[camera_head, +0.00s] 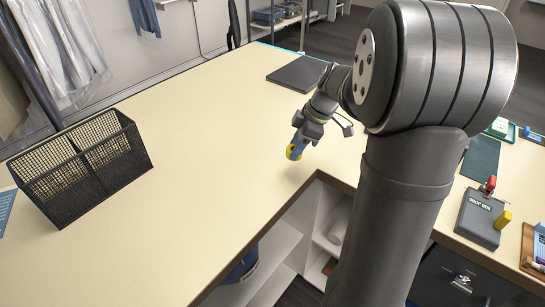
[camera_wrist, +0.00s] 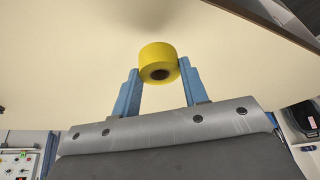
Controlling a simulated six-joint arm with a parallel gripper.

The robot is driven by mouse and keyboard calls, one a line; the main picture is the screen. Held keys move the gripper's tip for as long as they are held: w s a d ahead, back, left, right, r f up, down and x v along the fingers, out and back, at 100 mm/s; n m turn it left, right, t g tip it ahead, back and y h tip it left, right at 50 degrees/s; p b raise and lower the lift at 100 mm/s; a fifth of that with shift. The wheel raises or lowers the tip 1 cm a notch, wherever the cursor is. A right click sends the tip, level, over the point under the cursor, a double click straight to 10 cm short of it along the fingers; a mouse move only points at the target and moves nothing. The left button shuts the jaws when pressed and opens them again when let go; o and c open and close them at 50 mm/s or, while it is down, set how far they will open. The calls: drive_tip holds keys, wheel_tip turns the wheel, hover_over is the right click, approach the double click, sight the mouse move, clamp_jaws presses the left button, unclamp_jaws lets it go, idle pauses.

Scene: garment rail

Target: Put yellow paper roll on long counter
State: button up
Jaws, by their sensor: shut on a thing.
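The yellow paper roll (camera_wrist: 158,62) is held between the two blue fingers of my gripper (camera_wrist: 160,85) in the wrist view. Its dark core hole faces the camera. The long counter (camera_head: 210,130) has a cream top. The gripper and roll appear over it, near its inner corner edge. I cannot tell whether the roll touches the top.
A black mesh basket (camera_head: 85,165) stands at the left of the counter. A dark flat pad (camera_head: 298,73) lies at the back. A grey drop box (camera_head: 481,217) is on the right wing. Open shelves (camera_head: 270,262) sit below the inner edge. The counter's middle is clear.

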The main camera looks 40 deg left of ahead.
sight(294, 145)
drive_tip(key=a+f, duration=0.1)
drive_tip(key=s+a+f, duration=0.1)
drive_tip(key=a, duration=0.1)
drive_tip(key=a+f, duration=0.1)
drive_tip(key=a, duration=0.1)
drive_tip(key=shift+s+a+f, duration=0.15)
drive_tip(key=shift+s+f, duration=0.1)
drive_tip(key=shift+s, duration=0.05)
drive_tip(key=shift+f, duration=1.9)
drive_tip(key=shift+f, duration=0.2)
drive_tip(key=o, duration=1)
drive_tip(key=shift+c, duration=0.2)
drive_tip(key=shift+r, duration=0.1)
drive_tip(key=v, duration=1.2)
drive_tip(key=shift+r, duration=0.15)
